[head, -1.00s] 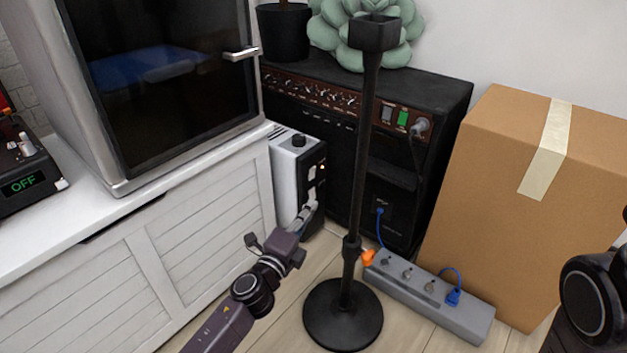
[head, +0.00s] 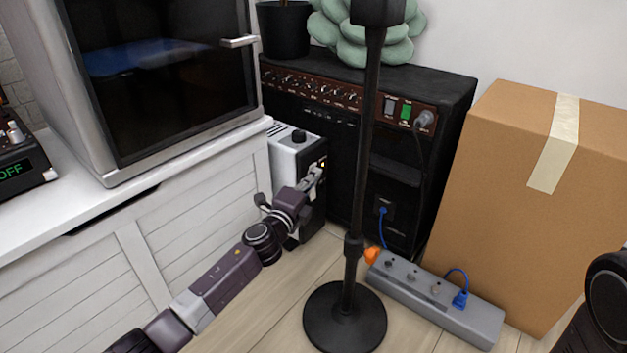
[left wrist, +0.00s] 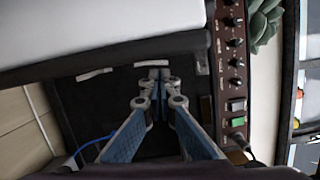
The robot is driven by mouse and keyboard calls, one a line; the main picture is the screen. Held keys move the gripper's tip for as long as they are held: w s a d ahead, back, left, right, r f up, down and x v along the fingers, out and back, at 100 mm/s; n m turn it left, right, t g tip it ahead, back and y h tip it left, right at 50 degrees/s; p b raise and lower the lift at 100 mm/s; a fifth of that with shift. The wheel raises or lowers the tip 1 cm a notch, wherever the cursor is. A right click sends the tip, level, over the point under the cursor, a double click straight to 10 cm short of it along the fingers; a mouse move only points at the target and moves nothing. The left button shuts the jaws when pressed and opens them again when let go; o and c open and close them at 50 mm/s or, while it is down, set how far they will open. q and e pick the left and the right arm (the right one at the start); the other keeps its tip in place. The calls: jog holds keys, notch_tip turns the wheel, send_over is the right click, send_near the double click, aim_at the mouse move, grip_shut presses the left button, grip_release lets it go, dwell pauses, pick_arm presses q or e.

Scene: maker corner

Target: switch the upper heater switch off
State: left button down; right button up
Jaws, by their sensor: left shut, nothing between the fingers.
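The heater (head: 284,155) is a white box with a black front and a dark knob on top, standing on the floor between the cabinet and the amplifier. A small amber light glows high on its front. My left gripper (head: 317,172) is shut and empty, its tips at the upper part of that front and covering the switch area. In the left wrist view the shut fingertips (left wrist: 157,78) are close beside a pale strip, seemingly the upper heater switch (left wrist: 150,64), seen edge-on. Touch and switch position cannot be told. My right gripper is out of view.
A black stand (head: 360,190) rises just right of the gripper. The amplifier (head: 430,95) is behind, a power strip (head: 435,298) and cardboard box (head: 530,200) to the right. The white cabinet (head: 190,240) is at left.

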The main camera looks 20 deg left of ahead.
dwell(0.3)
pick_arm(q)
jog(key=shift+w+a+r+n+p, duration=0.2)
jog(key=shift+a+n+p, duration=0.35)
jog(key=shift+p, duration=0.45)
